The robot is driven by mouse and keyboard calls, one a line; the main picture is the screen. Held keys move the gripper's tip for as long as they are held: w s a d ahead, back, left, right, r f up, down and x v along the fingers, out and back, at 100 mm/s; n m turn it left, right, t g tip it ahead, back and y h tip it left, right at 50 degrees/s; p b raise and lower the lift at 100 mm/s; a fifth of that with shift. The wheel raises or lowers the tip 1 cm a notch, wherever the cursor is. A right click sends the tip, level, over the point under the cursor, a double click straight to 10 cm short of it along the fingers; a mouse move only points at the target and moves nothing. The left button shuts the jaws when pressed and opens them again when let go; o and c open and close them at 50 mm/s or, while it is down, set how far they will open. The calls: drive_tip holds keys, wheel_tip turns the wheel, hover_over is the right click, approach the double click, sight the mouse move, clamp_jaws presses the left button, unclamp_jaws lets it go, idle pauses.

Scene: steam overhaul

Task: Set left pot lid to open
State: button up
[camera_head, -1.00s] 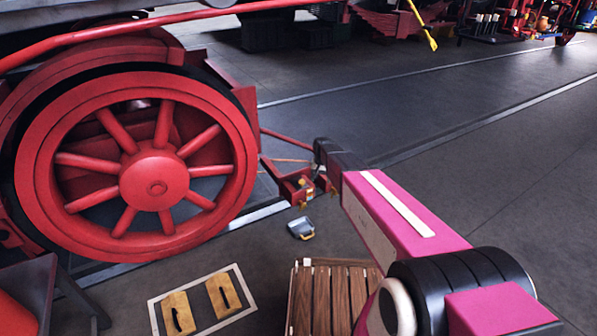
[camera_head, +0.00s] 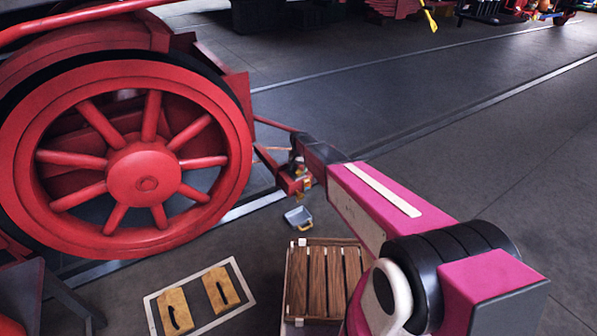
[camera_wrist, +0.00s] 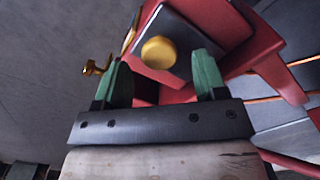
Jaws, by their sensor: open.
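In the wrist view, a round brass lid or knob (camera_wrist: 158,52) sits at a dark panel in a red frame. It appears between the two green fingers of my gripper (camera_wrist: 160,64), which is open, with visible gaps on both sides. I cannot tell whether this is the left pot's lid or whether it is open. A second brass fitting (camera_wrist: 96,67) shows just outside the left finger. In the head view, the red bracket (camera_head: 291,184) with small brass parts is beside the wheel, at the end of my arm. The fingers are not clear there.
A large red spoked wheel (camera_head: 140,170) stands left of the bracket. A grey tray with a yellow handle (camera_head: 299,217) lies on the floor below. A slatted wooden crate (camera_head: 318,283) and two wooden blocks (camera_head: 175,312) (camera_head: 221,290) are in front. Floor at right is clear.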

drive_tip(key=shift+f, duration=1.05)
clamp_jaws()
drive_tip(key=shift+s+d, duration=0.55)
drive_tip(key=shift+s, duration=0.25)
drive_tip(key=shift+s+d, duration=0.5)
drive_tip(key=shift+s, duration=0.25)
drive_tip(key=shift+s+d, duration=0.55)
drive_tip(key=shift+s, duration=0.25)
unclamp_jaws()
